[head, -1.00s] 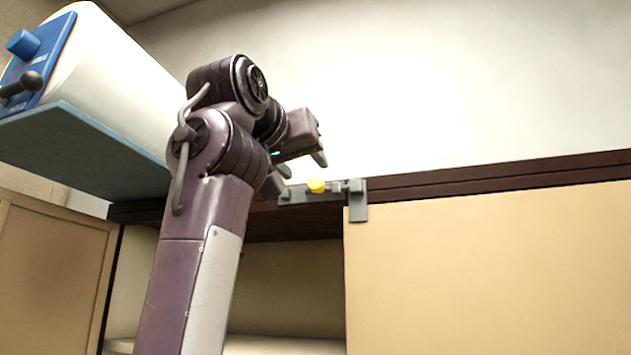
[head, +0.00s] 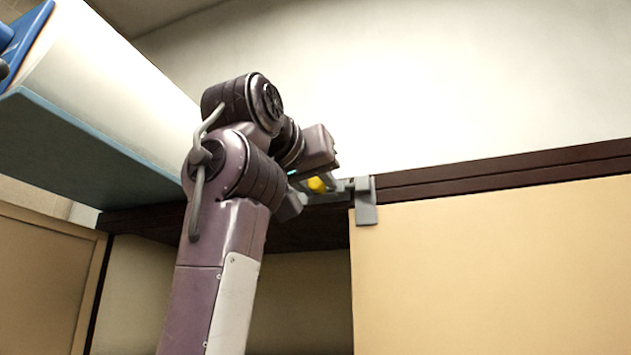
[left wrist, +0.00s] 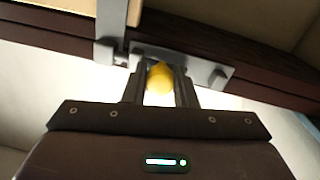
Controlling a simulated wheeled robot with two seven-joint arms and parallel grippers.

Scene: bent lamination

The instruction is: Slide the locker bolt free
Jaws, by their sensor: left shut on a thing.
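The locker bolt is a grey slide bolt (head: 340,188) with a yellow knob (head: 317,184), mounted on the dark rail at the top of the locker. A grey bracket (head: 366,203) stands at the bolt's right end, over the corner of the tan door. My left gripper (head: 316,180) is at the knob, its arm hiding the left part of the bolt plate. In the left wrist view, the yellow knob (left wrist: 160,80) sits between the two fingers of my left gripper (left wrist: 160,88), which are shut on it. My right gripper is not in view.
The tan door (head: 490,265) fills the right side below the dark rail (head: 500,170). An open dark compartment (head: 305,300) lies left of the door. A white and blue machine (head: 120,100) stands at the upper left. The wall above the rail is clear.

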